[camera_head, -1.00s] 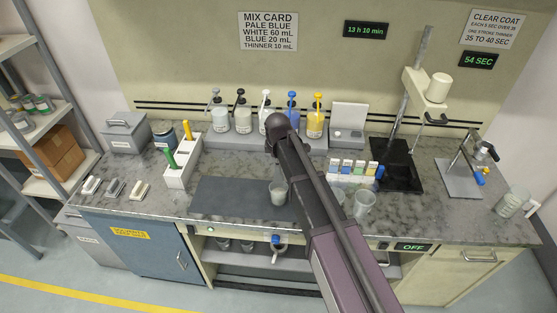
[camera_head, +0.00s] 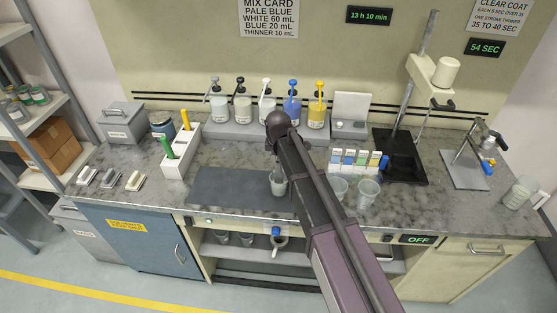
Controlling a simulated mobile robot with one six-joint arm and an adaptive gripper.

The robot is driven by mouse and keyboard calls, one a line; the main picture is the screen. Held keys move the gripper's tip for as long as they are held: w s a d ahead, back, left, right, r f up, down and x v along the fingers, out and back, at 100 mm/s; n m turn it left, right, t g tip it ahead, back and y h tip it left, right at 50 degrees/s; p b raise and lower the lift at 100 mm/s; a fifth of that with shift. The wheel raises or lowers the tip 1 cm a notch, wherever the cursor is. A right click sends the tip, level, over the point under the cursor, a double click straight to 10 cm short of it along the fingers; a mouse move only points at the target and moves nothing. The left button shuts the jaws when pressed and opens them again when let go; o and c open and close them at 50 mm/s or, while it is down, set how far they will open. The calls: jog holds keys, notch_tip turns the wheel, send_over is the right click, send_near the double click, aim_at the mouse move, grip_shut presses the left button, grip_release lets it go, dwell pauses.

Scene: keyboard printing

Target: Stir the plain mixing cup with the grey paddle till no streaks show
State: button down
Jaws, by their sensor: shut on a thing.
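The plain mixing cup (camera_head: 278,188) stands upright on the dark grey mat (camera_head: 225,186) at the middle of the bench, with pale grey contents. My gripper (camera_head: 277,164) is directly above the cup, pointing down and mostly hidden behind my wrist and forearm. It is shut on the grey paddle (camera_head: 279,175), of which only a small part shows, reaching down to the cup's mouth. How deep its tip sits is hidden. Streaks in the mix are too small to make out.
A white rack (camera_head: 178,171) with green and yellow handled paddles stands left of the mat. Pump bottles (camera_head: 243,108) line the back. Two clear cups (camera_head: 367,193) stand close right of my arm. The mat's left half is clear.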

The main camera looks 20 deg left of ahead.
aim_at(279, 172)
jog(key=shift+w+a+f+b, duration=0.1)
jog(key=shift+w+f+b, duration=0.15)
jog(key=shift+f+b, duration=0.8)
jog(key=shift+w+f+b, duration=0.2)
jog(key=shift+f+b, duration=0.7)
jog(key=shift+f, duration=0.2)
jog(key=shift+s, duration=0.2)
